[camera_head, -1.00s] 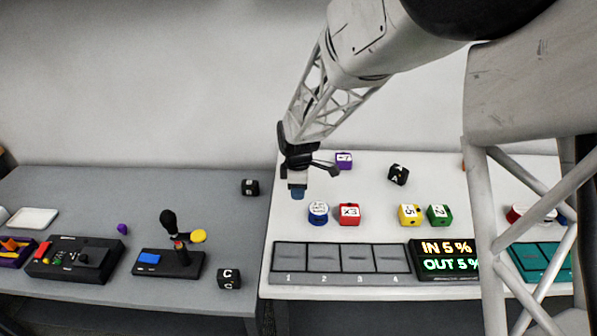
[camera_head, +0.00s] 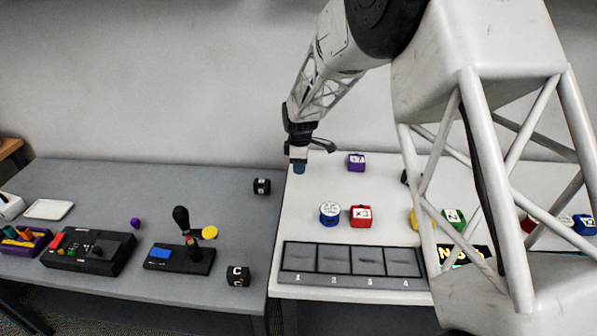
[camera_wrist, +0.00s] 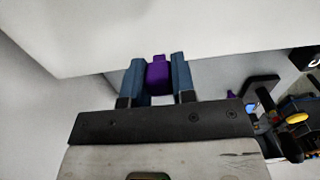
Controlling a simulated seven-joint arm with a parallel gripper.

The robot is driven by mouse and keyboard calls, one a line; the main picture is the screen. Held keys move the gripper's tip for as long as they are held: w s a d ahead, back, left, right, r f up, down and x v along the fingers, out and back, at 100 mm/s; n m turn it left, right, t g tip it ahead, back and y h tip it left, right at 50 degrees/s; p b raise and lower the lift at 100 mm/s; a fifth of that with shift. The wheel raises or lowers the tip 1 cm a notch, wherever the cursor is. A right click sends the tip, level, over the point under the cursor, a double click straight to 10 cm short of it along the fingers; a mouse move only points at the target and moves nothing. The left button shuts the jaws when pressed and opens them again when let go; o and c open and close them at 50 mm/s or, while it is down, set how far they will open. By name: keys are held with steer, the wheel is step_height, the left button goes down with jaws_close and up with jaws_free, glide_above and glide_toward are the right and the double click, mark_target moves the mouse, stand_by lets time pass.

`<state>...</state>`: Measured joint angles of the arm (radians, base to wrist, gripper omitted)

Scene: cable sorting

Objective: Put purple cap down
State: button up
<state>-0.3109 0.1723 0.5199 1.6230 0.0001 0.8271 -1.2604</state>
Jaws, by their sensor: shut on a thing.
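In the wrist view the purple cap (camera_wrist: 158,76) is held between the two blue fingers of my gripper (camera_wrist: 158,80). In the head view my gripper (camera_head: 299,168) is over the back left part of the white table (camera_head: 310,185), near its left edge. The cap cannot be made out there. I cannot tell from these views how high the cap is above the table.
A purple cube (camera_head: 356,163) stands right of my gripper. A round blue-and-white piece (camera_head: 330,213) and a red cube (camera_head: 361,216) lie in front, behind a numbered tray (camera_head: 352,280). The grey table (camera_head: 110,190) holds a joystick box (camera_head: 180,257) and a small purple piece (camera_head: 135,223).

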mark_target(298, 178)
steer(key=shift+w+a, duration=0.25)
steer(key=shift+w, duration=0.5)
steer(key=shift+f, duration=0.1)
steer(key=shift+f, duration=1.75)
steer(key=shift+f, duration=0.1)
steer(key=o, duration=0.9)
step_height(298, 178, up, 12)
